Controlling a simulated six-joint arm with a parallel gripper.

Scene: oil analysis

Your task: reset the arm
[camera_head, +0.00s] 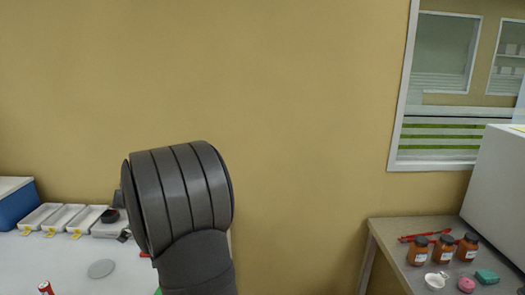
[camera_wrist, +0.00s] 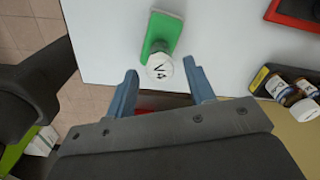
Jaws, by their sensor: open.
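My gripper (camera_wrist: 165,90) shows in the wrist view with its two blue-grey fingers spread apart, open and empty. Beyond the fingertips, a round white cap marked "V4" (camera_wrist: 159,68) shows over a green block (camera_wrist: 163,35) on the white table (camera_wrist: 105,45). The cap appears just past the gap between the fingers, not held. In the head view my dark arm fills the lower middle and hides the gripper.
Brown bottles (camera_wrist: 289,91) lie at the right in the wrist view. In the head view, white trays (camera_head: 62,218) and a blue box (camera_head: 14,203) are at left. Brown jars (camera_head: 443,250) stand on the right table (camera_head: 390,232), beside a large white machine (camera_head: 499,190).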

